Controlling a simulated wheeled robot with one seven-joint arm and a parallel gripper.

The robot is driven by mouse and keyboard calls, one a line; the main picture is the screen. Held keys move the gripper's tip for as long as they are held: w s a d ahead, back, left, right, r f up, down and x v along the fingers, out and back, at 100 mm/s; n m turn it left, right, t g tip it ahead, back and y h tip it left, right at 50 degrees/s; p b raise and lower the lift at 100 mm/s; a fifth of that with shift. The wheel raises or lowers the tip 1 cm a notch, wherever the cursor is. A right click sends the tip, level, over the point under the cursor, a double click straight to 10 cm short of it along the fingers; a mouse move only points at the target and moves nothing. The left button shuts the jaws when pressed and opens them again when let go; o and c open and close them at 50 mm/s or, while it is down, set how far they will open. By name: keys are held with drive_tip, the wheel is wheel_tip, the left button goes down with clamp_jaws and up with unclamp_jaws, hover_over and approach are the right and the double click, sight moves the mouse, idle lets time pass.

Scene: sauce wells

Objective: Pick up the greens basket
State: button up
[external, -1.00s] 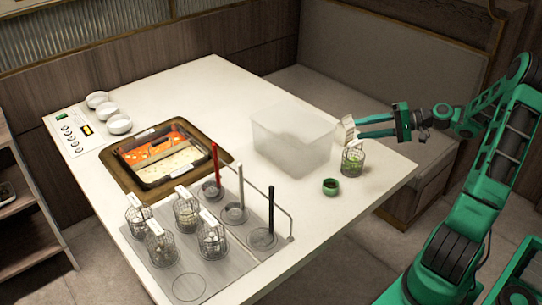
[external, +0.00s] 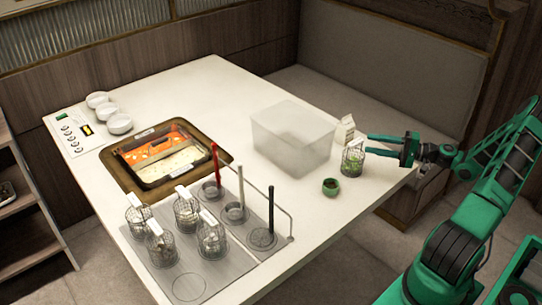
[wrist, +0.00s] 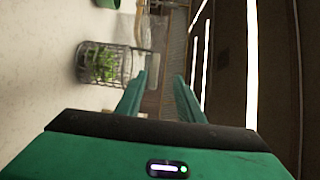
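The greens basket (external: 353,159) is a small wire basket with green leaves in it. It stands upright on the white table near the right edge. It also shows in the wrist view (wrist: 104,63), left of my fingers. My gripper (external: 368,145) is open and empty, level and pointing left, with its fingers close to the basket's upper right side. In the wrist view the two green fingers (wrist: 160,85) are apart with nothing between them, and the basket is outside them.
A clear plastic bin (external: 293,138) stands left of the basket, with a small carton (external: 344,131) behind. A green cup (external: 331,187) is in front. Several other wire baskets (external: 187,215) and a divided pot (external: 160,158) are farther left. The front right table is clear.

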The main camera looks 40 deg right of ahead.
sight(354, 142)
drive_tip(key=shift+f, duration=0.5)
drive_tip(key=shift+w+a+f, duration=0.1)
drive_tip(key=shift+w, duration=0.05)
drive_tip(key=x, duration=1)
drive_tip(key=shift+w, duration=0.3)
drive_tip(key=shift+c, duration=0.3)
clamp_jaws()
drive_tip(key=shift+s+f, duration=0.1)
drive_tip(key=shift+f, duration=0.05)
